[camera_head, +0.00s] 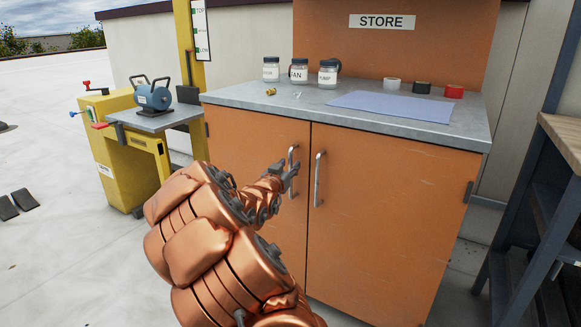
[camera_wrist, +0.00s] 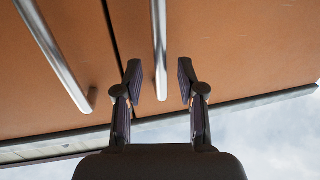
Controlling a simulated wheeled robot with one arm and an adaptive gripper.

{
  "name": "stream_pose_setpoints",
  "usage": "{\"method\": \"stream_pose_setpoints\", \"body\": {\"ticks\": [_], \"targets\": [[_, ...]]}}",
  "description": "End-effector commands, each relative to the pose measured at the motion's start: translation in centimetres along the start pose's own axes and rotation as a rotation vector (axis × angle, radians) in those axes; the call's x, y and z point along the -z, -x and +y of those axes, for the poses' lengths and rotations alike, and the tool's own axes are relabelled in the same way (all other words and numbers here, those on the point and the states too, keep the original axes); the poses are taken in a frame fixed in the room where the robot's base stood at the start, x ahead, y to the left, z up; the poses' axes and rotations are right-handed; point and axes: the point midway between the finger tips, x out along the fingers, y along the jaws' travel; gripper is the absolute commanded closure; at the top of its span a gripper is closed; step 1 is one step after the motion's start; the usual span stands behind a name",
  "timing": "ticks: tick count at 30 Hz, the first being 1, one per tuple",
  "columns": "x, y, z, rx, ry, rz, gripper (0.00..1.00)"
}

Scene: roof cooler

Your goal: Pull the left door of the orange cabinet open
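The orange cabinet has a left door (camera_head: 245,150) and a right door (camera_head: 385,215), both shut flush in the head view. The left door's metal bar handle (camera_head: 293,154) is upright near the middle seam. In the wrist view, which looks upside down, my gripper (camera_wrist: 160,82) is open. The left handle (camera_wrist: 159,45) lies between its fingertips with a gap on each side. The right door's handle (camera_head: 318,180) stands just to the right and shows at the left of the wrist view (camera_wrist: 53,52).
A yellow stand (camera_head: 125,165) with a blue grinder (camera_head: 153,95) is left of the cabinet. A dark-framed bench (camera_head: 530,200) stands at right. Floor at left is mostly clear.

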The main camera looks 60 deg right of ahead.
Motion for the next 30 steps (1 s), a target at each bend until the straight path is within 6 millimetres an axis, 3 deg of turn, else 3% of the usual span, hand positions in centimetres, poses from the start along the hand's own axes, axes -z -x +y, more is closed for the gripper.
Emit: {"method": "stream_pose_setpoints", "body": {"ticks": [8, 20, 30], "targets": [[0.0, -2.0, 0.0, 0.0, -0.001, 0.002, 0.61], [0.0, -2.3, -0.1, 0.002, 0.001, 0.0, 0.62], [0.0, -2.3, -0.1, 0.002, 0.0, 0.0, 0.97]]}}
